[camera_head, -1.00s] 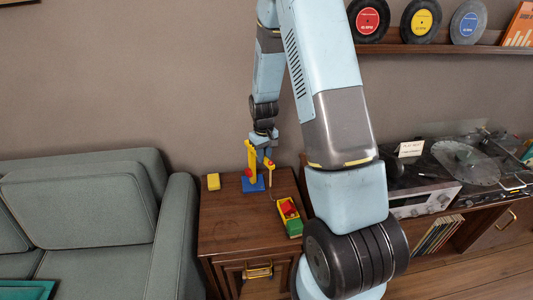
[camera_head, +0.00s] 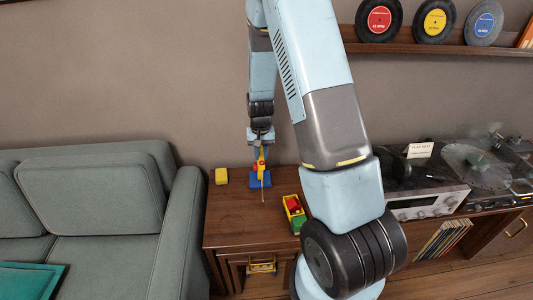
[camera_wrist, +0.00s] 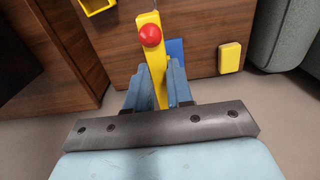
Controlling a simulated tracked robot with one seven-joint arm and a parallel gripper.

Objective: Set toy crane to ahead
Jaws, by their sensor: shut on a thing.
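The toy crane stands on the wooden cabinet, its blue base (camera_head: 260,180) below my gripper (camera_head: 262,145). Its yellow arm (camera_wrist: 157,75) runs between my two blue fingers in the wrist view, with a red knob (camera_wrist: 150,35) on it. My gripper (camera_wrist: 152,88) is shut on this yellow arm. In the head view the arm points towards the camera, and a thin line hangs from its front end. The gripper hides part of the crane in the head view.
A yellow block (camera_head: 221,176) lies left of the crane and shows in the wrist view (camera_wrist: 229,58). A green and yellow toy truck (camera_head: 294,213) with a red load stands to the right. The cabinet top (camera_head: 235,222) is clear in front.

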